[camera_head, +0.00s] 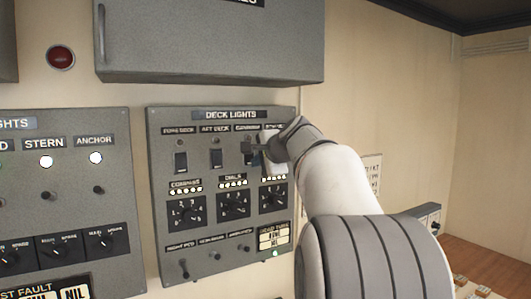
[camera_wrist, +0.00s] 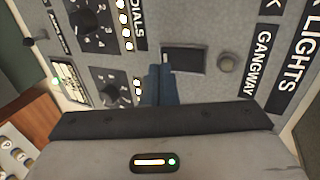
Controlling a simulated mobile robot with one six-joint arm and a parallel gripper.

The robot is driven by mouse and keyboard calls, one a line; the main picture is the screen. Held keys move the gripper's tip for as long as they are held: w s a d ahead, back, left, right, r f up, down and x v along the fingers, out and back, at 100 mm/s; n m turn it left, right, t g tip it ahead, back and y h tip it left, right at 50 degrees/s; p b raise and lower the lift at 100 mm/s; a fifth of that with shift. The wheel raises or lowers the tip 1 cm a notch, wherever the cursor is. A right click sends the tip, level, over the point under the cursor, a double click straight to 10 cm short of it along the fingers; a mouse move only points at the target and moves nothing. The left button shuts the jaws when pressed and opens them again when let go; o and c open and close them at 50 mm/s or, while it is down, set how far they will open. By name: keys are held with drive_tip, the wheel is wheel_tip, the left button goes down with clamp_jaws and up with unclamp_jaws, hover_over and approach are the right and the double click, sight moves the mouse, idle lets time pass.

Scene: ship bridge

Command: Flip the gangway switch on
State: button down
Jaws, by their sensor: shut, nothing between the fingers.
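The grey deck lights panel (camera_head: 155,220) is on the wall in the head view. Its gangway label (camera_wrist: 265,62) shows in the wrist view beside a round, unlit lamp (camera_wrist: 227,63) and a dark rocker, the gangway switch (camera_wrist: 188,60). My gripper (camera_wrist: 162,70) is shut and empty. Its fingertips are at the left end of the switch in the wrist view, the end away from the lamp; I cannot tell whether they touch it. In the head view my gripper (camera_head: 254,150) covers part of the gangway switch and the switch to its right.
Two more rockers, foredeck (camera_head: 181,162) and aft deck (camera_head: 216,158), sit to the left. Dials (camera_head: 235,205) and small toggles lie below. A grey cabinet (camera_head: 210,42) juts out above the panel. Another panel (camera_head: 60,190) with lit lamps is at the left.

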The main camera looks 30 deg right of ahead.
sight(249, 156)
drive_tip(key=shift+w+f, duration=0.1)
drive_tip(key=shift+w, duration=0.8)
drive_tip(key=shift+f, duration=0.1)
drive_tip(key=shift+w+t+b, duration=0.2)
drive_tip(key=shift+t+b, duration=0.1)
drive_tip(key=shift+b, duration=0.5)
drive_tip(key=shift+r+p, duration=0.8)
drive_tip(key=shift+r, duration=0.15)
drive_tip(key=shift+f, duration=0.1)
